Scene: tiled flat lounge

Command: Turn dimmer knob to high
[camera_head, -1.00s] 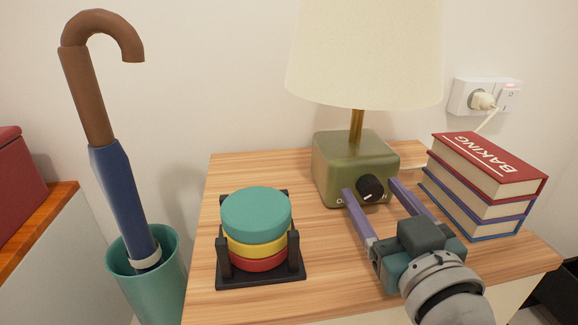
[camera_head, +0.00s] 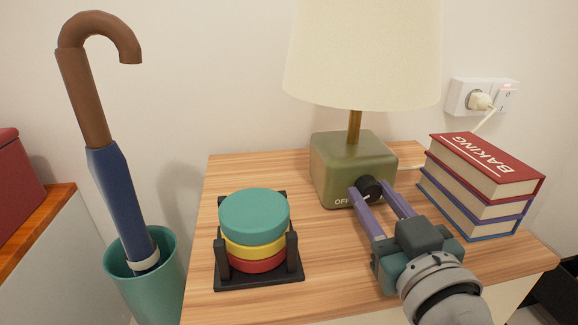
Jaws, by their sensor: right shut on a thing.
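The lamp stands at the back of the wooden table, with a green base (camera_head: 333,172), a brass stem and a cream shade (camera_head: 362,50). The black dimmer knob (camera_head: 369,186) is on the front face of the base. The word "OFF" shows at the knob's lower left; other markings are hidden by my fingers. My right gripper (camera_head: 372,191) comes from the lower right with its two purple fingers shut on the knob, one on each side. My left gripper is not in view.
A stack of books (camera_head: 480,180) stands close to the right of my right gripper. A black holder (camera_head: 262,281) with teal, yellow and red discs (camera_head: 254,215) stands to the left. An umbrella (camera_head: 122,195) leans in a teal bin (camera_head: 150,285) beside the table (camera_head: 325,250).

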